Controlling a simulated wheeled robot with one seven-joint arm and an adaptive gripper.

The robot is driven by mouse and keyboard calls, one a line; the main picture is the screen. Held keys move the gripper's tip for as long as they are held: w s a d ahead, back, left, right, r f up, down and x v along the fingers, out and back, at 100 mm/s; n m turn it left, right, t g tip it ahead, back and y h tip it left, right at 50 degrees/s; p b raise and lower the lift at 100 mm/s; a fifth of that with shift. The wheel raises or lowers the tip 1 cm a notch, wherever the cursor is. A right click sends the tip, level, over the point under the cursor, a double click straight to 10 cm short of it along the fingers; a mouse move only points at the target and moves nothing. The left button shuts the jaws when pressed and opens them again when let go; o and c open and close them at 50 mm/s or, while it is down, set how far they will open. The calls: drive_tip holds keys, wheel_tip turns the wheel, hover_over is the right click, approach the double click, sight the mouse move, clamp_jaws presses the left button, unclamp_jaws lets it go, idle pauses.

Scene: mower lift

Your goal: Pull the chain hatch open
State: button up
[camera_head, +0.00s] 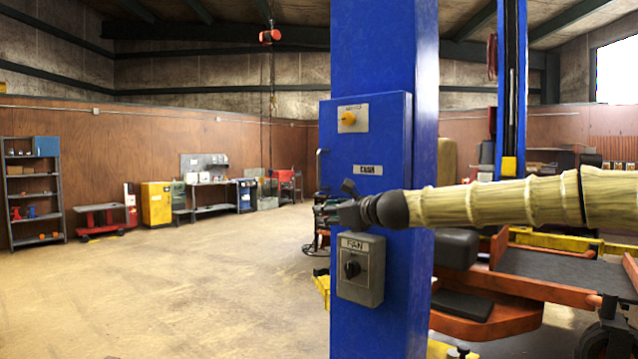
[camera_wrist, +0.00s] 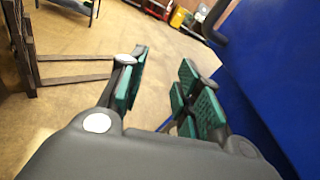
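The chain hatch (camera_head: 385,130) is a blue panel on the blue lift column, with a plate reading CHAIN. It looks closed. Its dark handle (camera_head: 319,165) sticks out at the panel's left edge. A dark curved bar (camera_wrist: 214,22), seemingly the handle, shows at the upper right in the wrist view. My gripper (camera_head: 328,210) is below the handle, at the column's left side, apart from it. In the wrist view my gripper (camera_wrist: 163,88) has its teal-padded fingers apart and nothing between them. The blue surface (camera_wrist: 262,75) is close to the right finger.
A FAN switch box (camera_head: 360,270) sits on the column just below my gripper. An orange mower (camera_head: 500,310) stands at the right. The floor (camera_head: 180,290) left of the column is clear.

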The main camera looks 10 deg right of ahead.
drive_tip(key=s+d+r+m+t+y, duration=0.15)
drive_tip(key=d+r, duration=0.25)
drive_tip(key=r, duration=0.8)
drive_tip(key=p, duration=0.4)
hover_over(319, 184)
drive_tip(key=shift+w+d+m+h, duration=0.15)
drive_tip(key=shift+w+m+h, duration=0.1)
drive_tip(key=shift+w+m, duration=0.15)
drive_tip(key=shift+r, duration=0.1)
clamp_jaws()
